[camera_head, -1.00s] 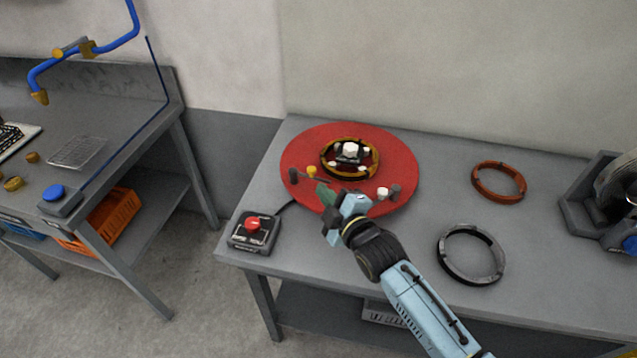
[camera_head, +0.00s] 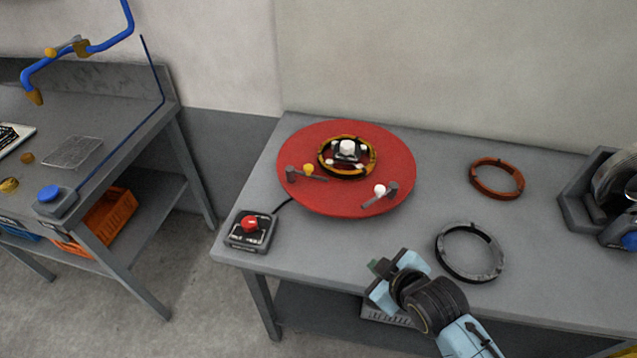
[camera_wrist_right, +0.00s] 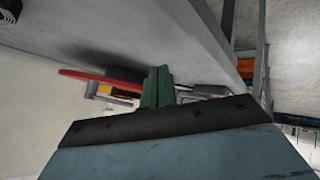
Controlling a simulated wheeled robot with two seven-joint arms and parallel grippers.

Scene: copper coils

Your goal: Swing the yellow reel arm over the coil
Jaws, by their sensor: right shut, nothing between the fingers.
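The red round plate (camera_head: 300,198) lies on the grey bench. At its middle is a coil (camera_head: 374,160), a yellow-and-black ring around a white-topped hub (camera_head: 347,148). The yellow-knobbed reel arm (camera_head: 309,169) is at the plate's left. Its dark rod points right, below the coil and not over it. A white-knobbed arm (camera_head: 379,190) is at the plate's right, its rod pointing down-left, clear of the coil. My right gripper (camera_head: 376,265) is shut and empty at the bench's front edge, apart from the plate. Its green fingers (camera_wrist_right: 157,87) are together in the wrist view. My left gripper is not in view.
A control box with a red button (camera_head: 249,224) stands at the bench's front left. A grey ring (camera_head: 440,252) and an orange ring (camera_head: 477,180) lie right of the plate. A grey machine (camera_head: 575,205) is at the far right. The bench between plate and gripper is clear.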

